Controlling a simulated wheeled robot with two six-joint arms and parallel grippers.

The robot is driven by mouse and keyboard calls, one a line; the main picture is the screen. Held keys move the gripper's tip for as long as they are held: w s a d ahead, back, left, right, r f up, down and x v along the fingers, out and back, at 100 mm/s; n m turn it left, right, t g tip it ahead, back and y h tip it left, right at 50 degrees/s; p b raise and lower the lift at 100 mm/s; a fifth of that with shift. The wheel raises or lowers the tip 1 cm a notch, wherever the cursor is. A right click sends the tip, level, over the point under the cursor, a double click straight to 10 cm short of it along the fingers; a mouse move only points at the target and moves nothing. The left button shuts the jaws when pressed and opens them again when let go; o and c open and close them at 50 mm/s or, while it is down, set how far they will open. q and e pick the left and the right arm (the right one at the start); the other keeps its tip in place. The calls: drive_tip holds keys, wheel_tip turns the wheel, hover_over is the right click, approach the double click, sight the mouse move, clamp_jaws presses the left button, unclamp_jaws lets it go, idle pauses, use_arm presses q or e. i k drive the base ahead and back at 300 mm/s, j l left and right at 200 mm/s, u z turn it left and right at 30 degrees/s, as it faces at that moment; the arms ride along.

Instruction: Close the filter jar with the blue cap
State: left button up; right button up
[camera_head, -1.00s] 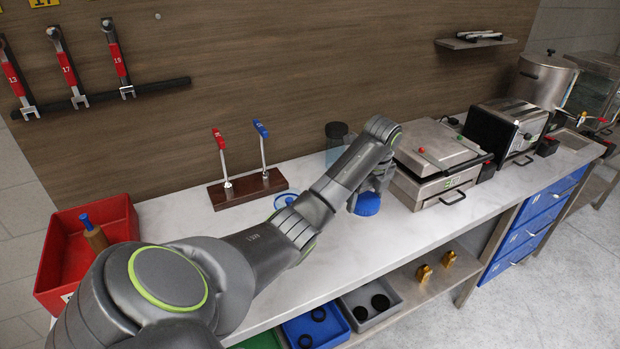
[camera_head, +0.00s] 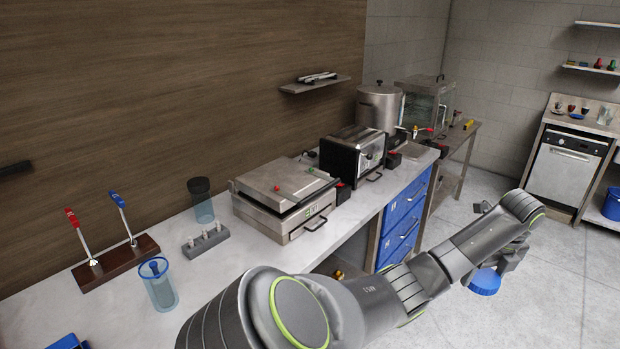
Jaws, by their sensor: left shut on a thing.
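My left gripper (camera_head: 499,265) is shut on the blue cap (camera_head: 485,282), a round, ridged lid that hangs below its fingers. In this view the cap shows against the grey floor, to the right of the counter. A clear bluish jar (camera_head: 161,292) stands upright and open on the counter at the lower left, with a blue ring-shaped part at its top. A second clear jar (camera_head: 204,210) with a black top (camera_head: 199,186) stands farther back. The cap is well apart from both jars. My right gripper is not in view.
A grey block with pale pegs (camera_head: 206,241) sits between the jars. A wooden base with red and blue levers (camera_head: 116,262) is at the left. A press grill (camera_head: 284,205) and a toaster (camera_head: 352,156) stand farther along the counter (camera_head: 230,284). Blue drawers (camera_head: 403,222) are below.

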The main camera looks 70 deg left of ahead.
sight(159, 283)
drive_tip(key=i+l+z, duration=0.1)
drive_tip(key=z, duration=0.75)
drive_tip(key=i+l+u, duration=0.15)
drive_tip(key=u, duration=0.9)
drive_tip(key=l+u, duration=0.1)
drive_tip(key=u, duration=1.05)
drive_tip(key=l+u, duration=0.1)
drive_tip(key=u, duration=1.05)
drive_tip(key=k+u, duration=0.1)
drive_tip(key=u, duration=1.65)
drive_tip(key=k+j, duration=0.05)
